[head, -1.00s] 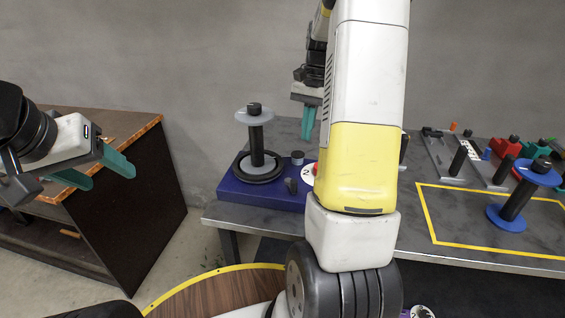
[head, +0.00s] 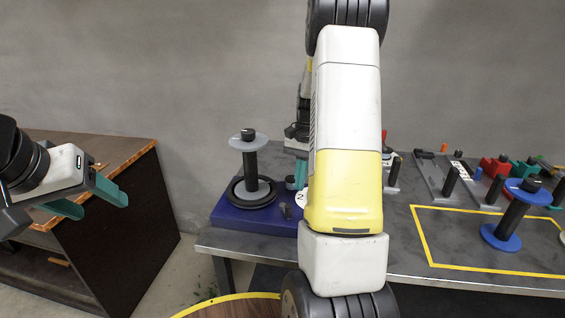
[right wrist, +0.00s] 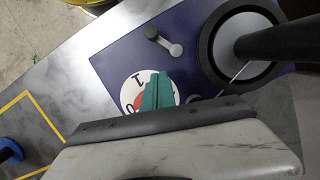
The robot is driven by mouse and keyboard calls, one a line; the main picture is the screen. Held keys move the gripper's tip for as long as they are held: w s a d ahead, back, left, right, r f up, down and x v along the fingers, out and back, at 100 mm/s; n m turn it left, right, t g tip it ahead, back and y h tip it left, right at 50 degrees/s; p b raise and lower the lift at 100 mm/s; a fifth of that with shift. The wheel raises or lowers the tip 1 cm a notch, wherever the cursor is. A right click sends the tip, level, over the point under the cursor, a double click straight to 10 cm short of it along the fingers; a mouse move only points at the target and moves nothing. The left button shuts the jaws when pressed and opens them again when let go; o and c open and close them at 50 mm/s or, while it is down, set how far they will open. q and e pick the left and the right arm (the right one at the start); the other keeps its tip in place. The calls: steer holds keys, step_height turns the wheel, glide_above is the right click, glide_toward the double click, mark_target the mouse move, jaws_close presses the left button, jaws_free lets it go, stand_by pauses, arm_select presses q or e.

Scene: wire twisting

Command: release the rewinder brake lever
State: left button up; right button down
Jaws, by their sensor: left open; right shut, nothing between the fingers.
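The rewinder has a dark blue base (head: 235,214) with an upright black-and-grey spool (head: 249,165); its base also shows in the right wrist view (right wrist: 118,62). A small grey lever with a dark knob (right wrist: 163,43), seemingly the brake lever, lies on the base beside the spool. A white numbered dial with a red patch (right wrist: 131,93) is near it. My right gripper (right wrist: 158,80) is shut and empty, its teal fingers over the dial, apart from the lever. In the head view my right arm partly hides it (head: 301,170). My left gripper (head: 100,207) is open and empty, far left.
The grey table (head: 405,235) has a yellow-outlined area with a blue spool (head: 510,215). Several coloured fixtures (head: 495,165) stand behind it. A dark wooden cabinet (head: 130,200) stands at left, with a floor gap before the table.

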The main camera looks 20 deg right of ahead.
mark_target(286, 207)
steer(key=x, duration=0.3)
steer(key=shift+s+a, duration=0.2)
steer(key=shift+a, duration=0.05)
steer(key=shift+s+a, duration=0.85)
steer(key=shift+a, duration=0.05)
steer(key=shift+s+a, duration=0.3)
steer(key=shift+a, duration=0.05)
